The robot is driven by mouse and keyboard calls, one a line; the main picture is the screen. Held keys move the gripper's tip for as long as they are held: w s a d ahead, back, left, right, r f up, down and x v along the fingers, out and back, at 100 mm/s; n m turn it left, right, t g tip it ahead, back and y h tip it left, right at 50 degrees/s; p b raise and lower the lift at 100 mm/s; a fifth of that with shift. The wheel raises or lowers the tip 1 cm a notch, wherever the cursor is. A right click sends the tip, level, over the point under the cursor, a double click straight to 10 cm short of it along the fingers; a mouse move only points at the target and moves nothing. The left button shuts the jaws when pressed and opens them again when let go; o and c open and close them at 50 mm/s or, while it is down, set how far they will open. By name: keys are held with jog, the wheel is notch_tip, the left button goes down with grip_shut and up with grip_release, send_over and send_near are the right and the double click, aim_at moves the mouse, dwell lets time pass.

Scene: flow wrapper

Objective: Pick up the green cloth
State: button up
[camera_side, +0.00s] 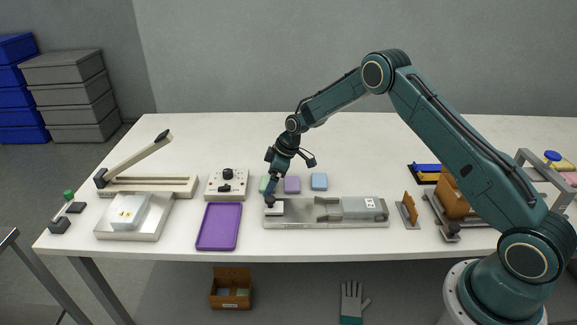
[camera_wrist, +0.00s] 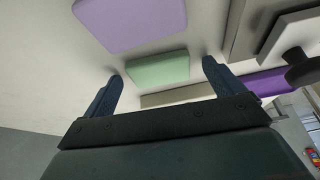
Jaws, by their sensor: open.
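The green cloth (camera_wrist: 158,69) lies flat on the white table and shows between my two fingers in the wrist view. In the side view only part of it (camera_side: 264,184) shows, the rest hidden behind my gripper. My gripper (camera_wrist: 160,72) is open, with one finger to each side of the green cloth and nothing held. In the side view my gripper (camera_side: 270,198) hangs low over the table by the cloth. I cannot tell whether the fingertips touch the table.
A purple cloth (camera_side: 292,185) and a blue cloth (camera_side: 319,181) lie in a row to the right. The metal wrapper bed (camera_side: 300,223) is just in front. A control box (camera_side: 214,192) and a purple tray (camera_side: 219,227) stand to the left. The table behind is clear.

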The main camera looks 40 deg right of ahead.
jog(key=shift+c, duration=0.2)
jog(key=c, duration=1)
jog(key=shift+r, duration=0.1)
notch_tip(320, 180, up, 20)
dwell(0.5)
dwell(0.5)
